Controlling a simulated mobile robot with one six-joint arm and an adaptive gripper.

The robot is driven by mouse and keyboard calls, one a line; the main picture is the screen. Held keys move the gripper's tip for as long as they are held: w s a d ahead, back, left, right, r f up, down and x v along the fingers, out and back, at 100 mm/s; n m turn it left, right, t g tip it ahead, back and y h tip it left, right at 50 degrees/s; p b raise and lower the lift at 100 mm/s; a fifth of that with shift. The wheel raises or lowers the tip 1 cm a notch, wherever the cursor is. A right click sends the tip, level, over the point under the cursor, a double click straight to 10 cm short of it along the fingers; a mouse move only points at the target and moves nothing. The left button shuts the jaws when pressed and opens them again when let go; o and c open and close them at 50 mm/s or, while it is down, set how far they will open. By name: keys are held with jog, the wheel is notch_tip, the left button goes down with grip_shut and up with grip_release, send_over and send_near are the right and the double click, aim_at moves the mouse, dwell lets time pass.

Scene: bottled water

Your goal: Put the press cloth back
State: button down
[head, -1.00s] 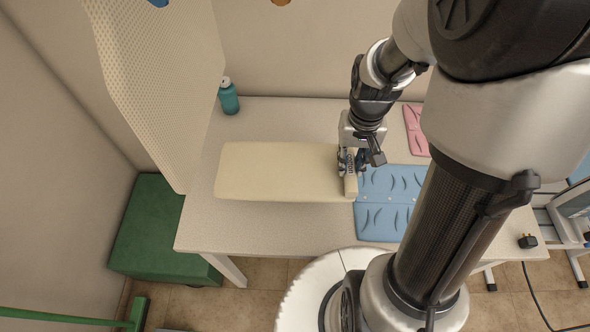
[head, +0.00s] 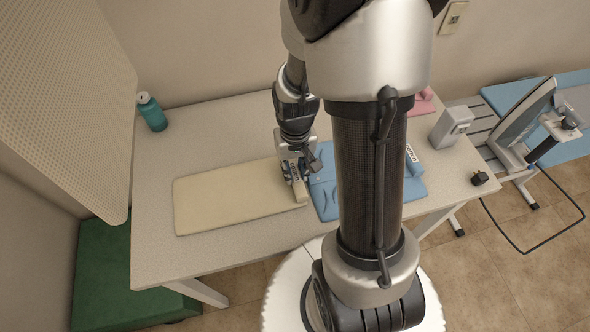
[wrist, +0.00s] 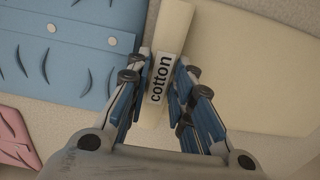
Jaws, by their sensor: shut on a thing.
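A flat cream cloth (head: 230,197) lies on the table, with a thicker cream bar along its right edge. In the wrist view the bar (wrist: 174,25) carries a white label reading "cotton", and the cloth (wrist: 250,60) spreads to the right. My gripper (head: 298,188) is at this bar. In the wrist view my gripper (wrist: 160,80) has its blue fingers on both sides of the bar, shut on it at the label.
A pink cloth (head: 424,103) lies behind the blue one. A teal bottle (head: 152,113) stands at the back left beside a tall perforated panel (head: 60,110). A grey box (head: 450,127) and black plug (head: 479,178) are on the right. A press machine (head: 525,115) stands beyond the table.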

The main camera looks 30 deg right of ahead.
jog(key=c, duration=1.4)
grip_release()
notch_tip(320, 180, up, 12)
jog(key=r+p, duration=0.1)
jog(key=p, duration=0.4)
jog(key=s+a+r+n+t, duration=0.1)
jog(key=s+a+r, duration=0.2)
jog(key=r, duration=0.2)
jog(key=s+a+r+n+t, duration=0.1)
jog(key=s+a+r+t, duration=0.1)
jog(key=s+a+r, duration=0.1)
jog(key=s+a+r+n+t, duration=0.1)
jog(key=s+a+r, duration=0.3)
jog(key=r, duration=0.3)
jog(key=shift+s+r+n+t, duration=0.25)
jog(key=shift+s+n+t, duration=0.05)
jog(key=shift+s, duration=0.1)
